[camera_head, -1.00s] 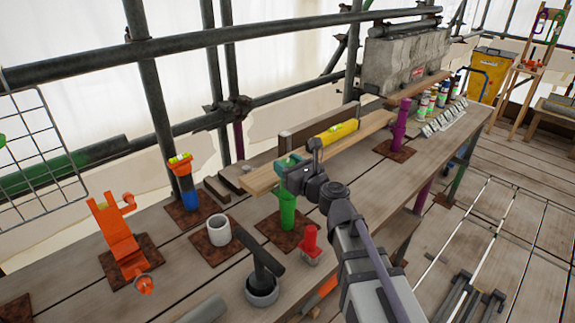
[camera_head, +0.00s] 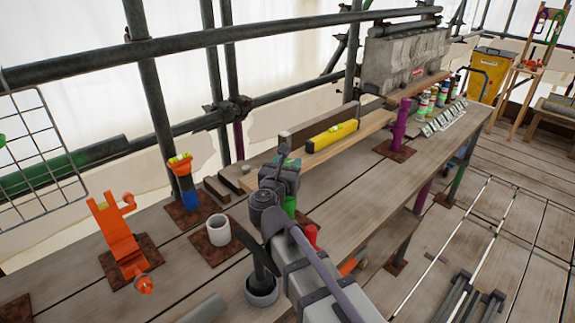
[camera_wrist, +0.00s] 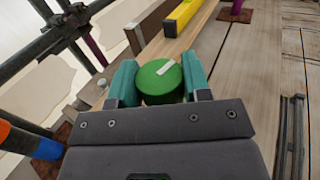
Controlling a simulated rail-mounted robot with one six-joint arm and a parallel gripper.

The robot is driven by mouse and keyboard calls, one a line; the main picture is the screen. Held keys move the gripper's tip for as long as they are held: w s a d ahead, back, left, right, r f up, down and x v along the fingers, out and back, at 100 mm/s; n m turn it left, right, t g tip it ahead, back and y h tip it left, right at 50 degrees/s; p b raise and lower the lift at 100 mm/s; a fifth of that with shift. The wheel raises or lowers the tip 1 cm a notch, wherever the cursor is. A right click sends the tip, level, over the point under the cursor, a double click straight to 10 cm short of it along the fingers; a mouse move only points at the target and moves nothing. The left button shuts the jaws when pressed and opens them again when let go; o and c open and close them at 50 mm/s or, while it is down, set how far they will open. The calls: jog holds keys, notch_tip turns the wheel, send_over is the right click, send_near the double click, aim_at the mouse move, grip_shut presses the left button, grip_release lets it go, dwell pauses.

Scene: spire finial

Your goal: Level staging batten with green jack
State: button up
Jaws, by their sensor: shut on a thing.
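The wooden batten (camera_head: 368,128) runs lengthwise along the bench, with a yellow spirit level (camera_head: 333,136) lying on it. The green jack (camera_head: 290,205) stands near the batten's left end, mostly hidden behind my gripper. The purple jack (camera_head: 400,118) stands upright near the batten's far end. In the wrist view my gripper (camera_wrist: 159,84) has its teal fingers on both sides of the jack's round green top (camera_wrist: 161,78), which bears a white mark. My gripper also shows in the head view (camera_head: 282,162). The batten (camera_wrist: 197,35) lies just beyond the green top.
An orange-and-blue jack (camera_head: 184,180), a white cup (camera_head: 219,230) and an orange stand (camera_head: 122,240) are to the left. A red piece (camera_head: 311,235) and a dark-handled tool in a pot (camera_head: 262,285) sit close to my arm. Several cans (camera_head: 433,100) stand at the far end.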

jog(key=m+g+h, duration=0.3)
jog(key=h, duration=0.1)
jog(key=m+g+h, duration=0.3)
jog(key=m+h, duration=0.1)
jog(key=h, duration=0.1)
jog(key=shift+w+a, duration=0.15)
jog(key=shift+m+g+h, duration=0.9)
jog(key=shift+m+g, duration=0.45)
jog(key=shift+g, duration=0.55)
jog(key=shift+m+g+h, duration=0.9)
jog(key=shift+m+g, duration=0.45)
jog(key=shift+g, duration=0.55)
jog(key=o, duration=0.9)
jog(key=shift+d, duration=0.2)
jog(key=shift+o, duration=0.2)
